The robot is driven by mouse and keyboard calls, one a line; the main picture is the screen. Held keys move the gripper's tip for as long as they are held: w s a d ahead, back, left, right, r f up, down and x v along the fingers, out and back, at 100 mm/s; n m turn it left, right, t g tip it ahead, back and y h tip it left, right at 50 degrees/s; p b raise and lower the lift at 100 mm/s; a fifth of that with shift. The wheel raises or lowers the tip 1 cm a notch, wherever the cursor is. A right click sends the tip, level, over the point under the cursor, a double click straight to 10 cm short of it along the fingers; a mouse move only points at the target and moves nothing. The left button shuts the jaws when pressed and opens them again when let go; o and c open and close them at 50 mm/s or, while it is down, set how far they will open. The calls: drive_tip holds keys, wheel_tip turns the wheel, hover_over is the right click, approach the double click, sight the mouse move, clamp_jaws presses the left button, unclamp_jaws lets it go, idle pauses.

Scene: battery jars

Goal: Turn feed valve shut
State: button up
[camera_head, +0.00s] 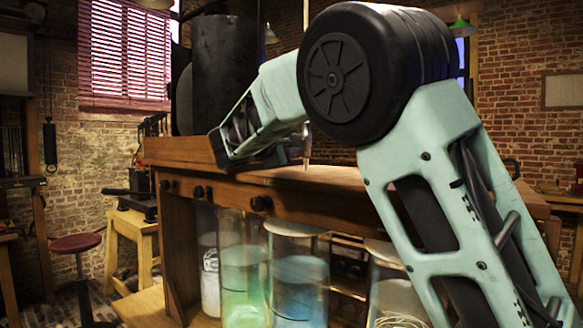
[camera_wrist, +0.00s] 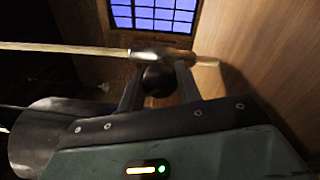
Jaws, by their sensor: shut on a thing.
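In the wrist view my gripper (camera_wrist: 158,78) has its two dark fingers on either side of a dark rounded part of the feed valve (camera_wrist: 152,54). It is shut on that part. The valve body sits on a thin, pale brass-like pipe (camera_wrist: 60,48) that crosses the view from left to right. The fingers hide some of the valve, and the picture is too dark to tell the handle's angle. In the head view my arm covers this area, and neither the gripper nor the valve can be made out.
A wooden bench (camera_head: 330,177) has dark knobs along its front. Below it stand several glass jars, among them a green one (camera_head: 242,275) and a blue one (camera_head: 300,275). A tall black cylinder (camera_head: 224,70) stands at the back. A red stool (camera_head: 76,243) is at left.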

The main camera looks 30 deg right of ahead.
drive_tip(key=m+b, duration=0.2)
drive_tip(key=b, duration=0.1)
drive_tip(key=m+b, duration=0.2)
drive_tip(key=b, duration=0.1)
drive_tip(key=f+m+b, duration=0.1)
drive_tip(key=m+b, duration=0.1)
drive_tip(key=b, duration=0.1)
drive_tip(key=shift+h+b, duration=0.3)
drive_tip(key=shift+b, duration=0.1)
drive_tip(key=m+b, duration=0.1)
drive_tip(key=b, duration=0.1)
drive_tip(key=m+b, duration=0.2)
drive_tip(key=shift+r+g, duration=0.3)
drive_tip(key=shift+g, duration=0.1)
drive_tip(key=shift+r+m, duration=0.2)
drive_tip(key=shift+m, duration=0.2)
drive_tip(key=o, duration=1)
drive_tip(key=shift+c, duration=0.2)
drive_tip(key=shift+a+b, duration=0.1)
drive_tip(key=shift+b, duration=0.2)
